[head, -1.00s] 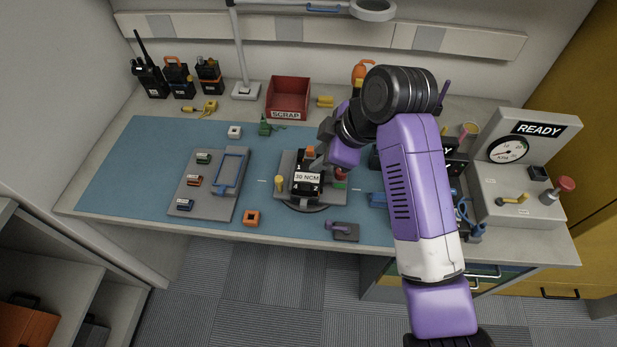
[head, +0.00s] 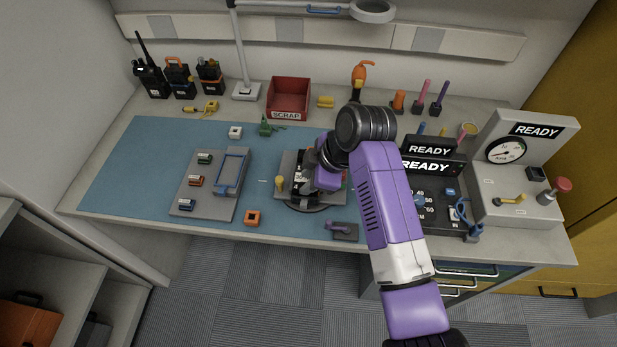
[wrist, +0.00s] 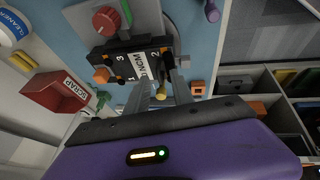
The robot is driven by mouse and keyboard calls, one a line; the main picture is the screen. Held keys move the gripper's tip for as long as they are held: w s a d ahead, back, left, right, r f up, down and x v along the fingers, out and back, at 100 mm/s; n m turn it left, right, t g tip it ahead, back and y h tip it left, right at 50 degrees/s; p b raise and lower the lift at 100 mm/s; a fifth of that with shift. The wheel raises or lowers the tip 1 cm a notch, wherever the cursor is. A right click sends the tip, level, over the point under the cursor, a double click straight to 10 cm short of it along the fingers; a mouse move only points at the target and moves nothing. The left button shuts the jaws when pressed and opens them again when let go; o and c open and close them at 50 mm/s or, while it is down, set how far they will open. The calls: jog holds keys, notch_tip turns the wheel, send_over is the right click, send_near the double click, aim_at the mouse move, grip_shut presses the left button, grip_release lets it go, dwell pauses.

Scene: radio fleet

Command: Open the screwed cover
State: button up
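A black unit with a white "30 NCM" label (wrist: 146,64) and numbered corners sits on a grey fixture (head: 288,160) on the blue mat. In the head view my arm hides most of the unit. In the wrist view its black body (wrist: 122,58) shows clearly, with an orange part (wrist: 101,76) at one end. My gripper (wrist: 160,92) is at the label side of the unit, its two grey fingers apart. A yellow peg (head: 279,183) of the fixture shows between the fingers in the wrist view. I cannot tell whether the fingers touch the unit. The screws are not clear.
A grey tray (head: 208,200) with small coloured parts lies left of the fixture. A red scrap bin (head: 288,98) stands behind. The black control box (head: 432,170) and the gauge stand (head: 520,175) are at the right. A purple-handled tool (head: 343,230) lies in front.

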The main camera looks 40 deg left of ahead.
jog(key=shift+c, duration=0.2)
grip_shut()
dwell(1.1)
